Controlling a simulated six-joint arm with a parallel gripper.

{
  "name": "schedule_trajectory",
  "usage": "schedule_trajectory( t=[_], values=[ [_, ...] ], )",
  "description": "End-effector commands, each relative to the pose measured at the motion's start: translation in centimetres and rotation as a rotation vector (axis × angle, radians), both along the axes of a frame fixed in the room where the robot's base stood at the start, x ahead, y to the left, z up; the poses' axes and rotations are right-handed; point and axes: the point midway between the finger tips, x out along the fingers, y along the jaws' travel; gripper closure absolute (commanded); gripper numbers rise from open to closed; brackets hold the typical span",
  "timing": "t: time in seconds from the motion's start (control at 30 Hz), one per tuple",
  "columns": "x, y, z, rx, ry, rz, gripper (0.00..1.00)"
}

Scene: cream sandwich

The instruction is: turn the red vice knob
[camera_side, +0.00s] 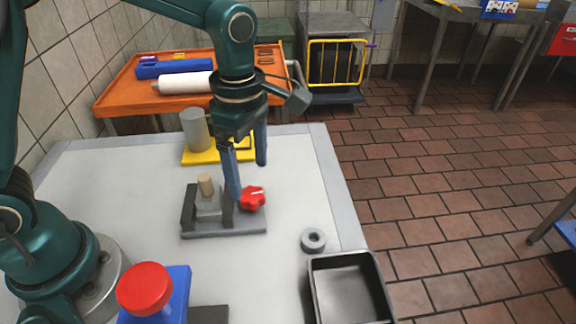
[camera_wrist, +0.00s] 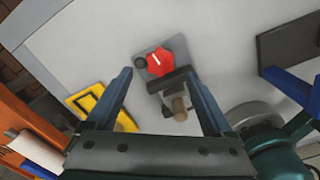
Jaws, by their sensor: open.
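The red vice knob (camera_side: 252,198) is star-shaped with a white mark, on the right end of a small grey vice (camera_side: 225,229) on the white table. A wooden peg (camera_side: 206,185) stands upright at the vice's jaws. In the wrist view the knob (camera_wrist: 160,62) shows ahead of the fingertips, roughly centred between them, and the peg (camera_wrist: 179,108) shows nearer to me. My gripper (camera_side: 248,180) points down above and behind the vice, open and empty. In the wrist view its two fingers (camera_wrist: 163,85) are spread wide, and I see no contact with the knob.
A yellow base with a grey cylinder (camera_side: 194,129) stands behind the vice. A grey ring (camera_side: 313,240) and a dark metal tray (camera_side: 318,285) lie at the front right. A blue box with a red button (camera_side: 144,287) is at the front left. The table right of the knob is clear.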

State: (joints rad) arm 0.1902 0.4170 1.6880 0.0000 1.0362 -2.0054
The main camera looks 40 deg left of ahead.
Motion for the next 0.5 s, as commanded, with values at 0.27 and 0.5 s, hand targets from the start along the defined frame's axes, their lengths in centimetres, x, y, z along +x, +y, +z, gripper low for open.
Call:
schedule_trajectory(
  t=[0.27, 0.5],
  values=[
    [0.0, 1.2, 4.6, -0.021, -0.129, 0.023, 0.14],
    [-1.2, 2.2, 7.3, -0.017, -0.218, -0.085, 0.14]
  ],
)
